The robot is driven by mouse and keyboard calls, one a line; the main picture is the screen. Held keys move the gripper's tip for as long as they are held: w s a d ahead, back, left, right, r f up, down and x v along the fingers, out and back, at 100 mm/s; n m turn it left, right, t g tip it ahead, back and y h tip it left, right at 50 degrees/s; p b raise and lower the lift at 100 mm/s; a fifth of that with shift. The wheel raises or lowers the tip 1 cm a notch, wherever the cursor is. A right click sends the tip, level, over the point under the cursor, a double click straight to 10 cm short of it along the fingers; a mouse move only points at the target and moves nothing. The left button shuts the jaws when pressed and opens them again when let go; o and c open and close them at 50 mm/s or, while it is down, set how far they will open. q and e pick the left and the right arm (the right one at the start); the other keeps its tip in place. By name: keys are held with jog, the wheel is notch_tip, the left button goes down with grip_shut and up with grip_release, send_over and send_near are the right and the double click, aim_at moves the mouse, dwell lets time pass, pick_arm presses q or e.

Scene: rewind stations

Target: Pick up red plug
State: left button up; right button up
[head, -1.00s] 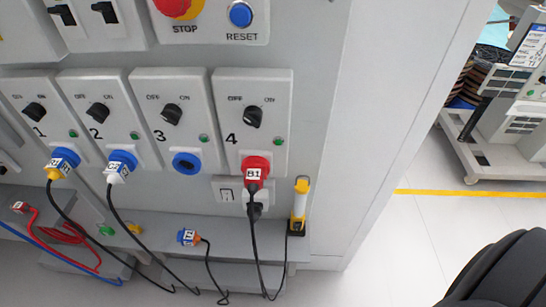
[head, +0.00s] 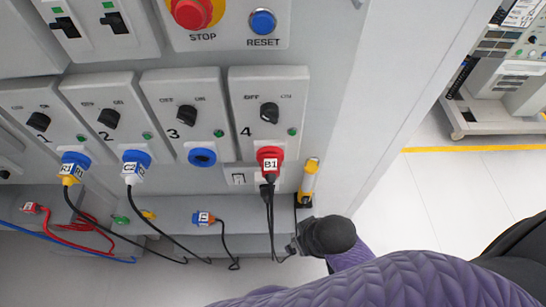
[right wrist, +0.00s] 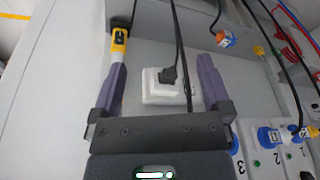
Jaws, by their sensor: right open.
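A red plug marked B1 (head: 270,160) sits in the socket of panel 4 in the head view, with a black cable hanging from it. A smaller red plug (head: 32,208) on a red cable lies on the ledge at the far left. My right arm comes in from the lower right, its dark wrist end low and right of B1; the fingers are hidden there. In the right wrist view my right gripper (right wrist: 162,64) is open and empty, its purple fingers either side of a white wall outlet (right wrist: 158,88). I cannot make out B1 in that view. My left gripper is not in view.
A yellow-and-grey device (head: 309,181) stands beside panel 4, close to my right wrist. A blue-orange plug (head: 205,218) lies on the ledge. Black cables hang in front.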

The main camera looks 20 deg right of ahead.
jog(key=w+a+r+y+p, duration=0.2)
jog(key=w+a+r, duration=0.2)
jog(key=r, duration=0.6)
notch_tip(320, 180, up, 8)
jog(key=m+g+h, duration=0.3)
jog(key=m, duration=0.2)
send_over(271, 172)
notch_tip(271, 172, down, 12)
jog(key=b, duration=0.4)
jog(key=shift+r, duration=0.1)
jog(key=c, duration=0.9)
grip_shut()
